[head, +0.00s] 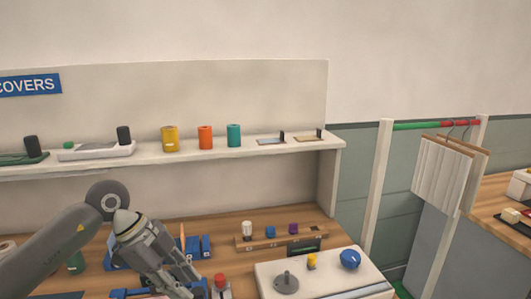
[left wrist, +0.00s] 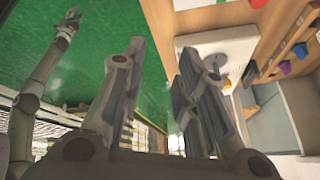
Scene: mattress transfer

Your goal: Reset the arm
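My left arm enters the head view from the lower left. Its gripper (head: 182,275) points down and right over the wooden workbench, near small blue items. In the left wrist view the two fingers of the left gripper (left wrist: 161,50) stand apart with nothing between them, against green floor and the bench edge. My other arm shows at the left of that view, with its gripper (left wrist: 69,22) small near the top, over the green floor. I cannot tell whether that gripper is open or shut. The right arm is not in the head view.
A white shelf (head: 240,152) above the bench holds yellow, orange and teal cylinders. A white board (head: 325,279) with a blue knob (head: 350,259) lies right of my left gripper. A wooden rack (head: 268,242) stands behind it. Hanging panels (head: 440,177) are at the right.

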